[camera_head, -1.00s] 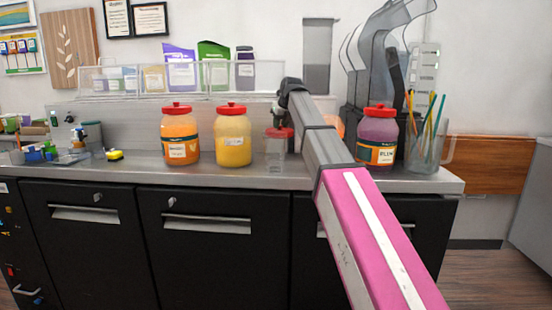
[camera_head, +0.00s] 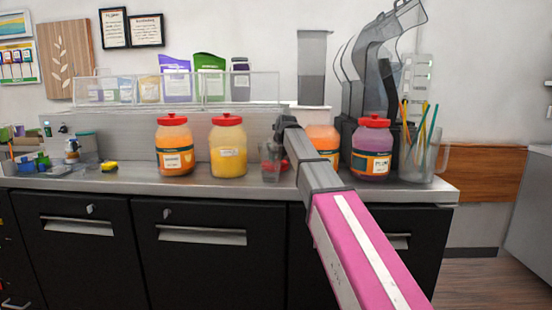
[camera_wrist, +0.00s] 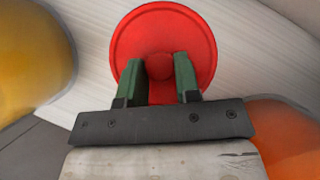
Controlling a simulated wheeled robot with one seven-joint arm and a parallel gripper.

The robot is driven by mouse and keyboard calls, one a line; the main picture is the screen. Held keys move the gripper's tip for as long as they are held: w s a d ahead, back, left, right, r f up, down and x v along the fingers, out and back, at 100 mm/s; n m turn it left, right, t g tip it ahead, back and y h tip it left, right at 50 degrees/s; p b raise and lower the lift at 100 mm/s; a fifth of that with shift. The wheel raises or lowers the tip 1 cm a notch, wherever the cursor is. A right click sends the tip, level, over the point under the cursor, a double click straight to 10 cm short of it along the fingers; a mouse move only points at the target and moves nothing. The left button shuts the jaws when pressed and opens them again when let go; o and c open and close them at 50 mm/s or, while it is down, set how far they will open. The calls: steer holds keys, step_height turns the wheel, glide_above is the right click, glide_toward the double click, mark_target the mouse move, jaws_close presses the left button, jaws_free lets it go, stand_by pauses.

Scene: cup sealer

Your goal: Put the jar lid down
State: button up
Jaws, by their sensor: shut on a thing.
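The red round jar lid (camera_wrist: 140,35) fills the upper middle of the wrist view. My gripper (camera_wrist: 160,75) is shut on the lid's central knob, with a green finger on each side. In the head view, my gripper (camera_head: 279,152) is low over the counter between the yellow jar (camera_head: 228,152) and the orange jar (camera_head: 325,138). The lid (camera_head: 268,166) shows there as a small red patch by a clear cup-like vessel; whether it touches the counter (camera_head: 215,183) I cannot tell. The orange jar's top is partly hidden by my arm and shows no red lid.
Another orange jar (camera_head: 175,150) with a red lid stands left of the yellow jar. A purple jar (camera_head: 372,150) and a clear pitcher (camera_head: 419,158) with coloured sticks stand at the right. The clear rack (camera_head: 180,88) is behind. The front counter strip is mostly clear.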

steer(key=shift+f, duration=0.15)
steer(key=o, duration=0.9)
steer(key=v, duration=1.2)
steer(key=shift+r, duration=0.2)
